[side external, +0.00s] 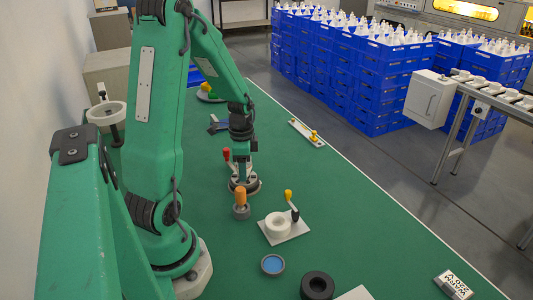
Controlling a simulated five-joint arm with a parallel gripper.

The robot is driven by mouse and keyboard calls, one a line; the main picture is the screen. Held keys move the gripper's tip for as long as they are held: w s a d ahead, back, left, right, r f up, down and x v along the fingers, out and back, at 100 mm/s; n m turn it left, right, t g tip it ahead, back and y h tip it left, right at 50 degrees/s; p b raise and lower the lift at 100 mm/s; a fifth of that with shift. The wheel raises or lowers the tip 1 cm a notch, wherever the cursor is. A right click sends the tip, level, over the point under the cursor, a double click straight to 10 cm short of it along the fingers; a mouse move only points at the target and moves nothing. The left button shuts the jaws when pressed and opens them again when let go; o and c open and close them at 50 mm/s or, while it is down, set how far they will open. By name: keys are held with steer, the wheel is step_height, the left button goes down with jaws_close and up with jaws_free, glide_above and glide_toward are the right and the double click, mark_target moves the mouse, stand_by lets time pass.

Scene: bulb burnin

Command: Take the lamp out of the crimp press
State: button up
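My gripper (242,176) points down at a round, brownish-rimmed fixture (256,187) on the green bench. Its fingers are small and partly hidden, so I cannot tell whether they are open or shut. A red-knobbed lever (226,154) stands just left of the gripper; the round fixture with this lever may be the crimp press, but I cannot be sure. I cannot make out a lamp at the gripper; one there would be hidden by the fingers.
An orange-topped post (241,197) stands close in front of the gripper. Nearby are a white ring fixture (278,225) with a yellow-knobbed lever, a blue-filled dish (272,264) and a black ring (317,287). Blue crates (375,88) of white bulbs stand beyond the bench.

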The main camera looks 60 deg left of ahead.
steer(key=c, duration=0.4)
steer(key=shift+c, duration=0.2)
steer(key=shift+r, duration=0.15)
steer(key=shift+r, duration=1.9)
steer(key=w+d+r, duration=0.1)
steer(key=d+r, duration=0.6)
steer(key=d, duration=0.4)
steer(key=shift+w+d, duration=0.3)
steer(key=shift+w, duration=0.05)
steer(key=shift+r, duration=0.15)
steer(key=shift+r, duration=2.1)
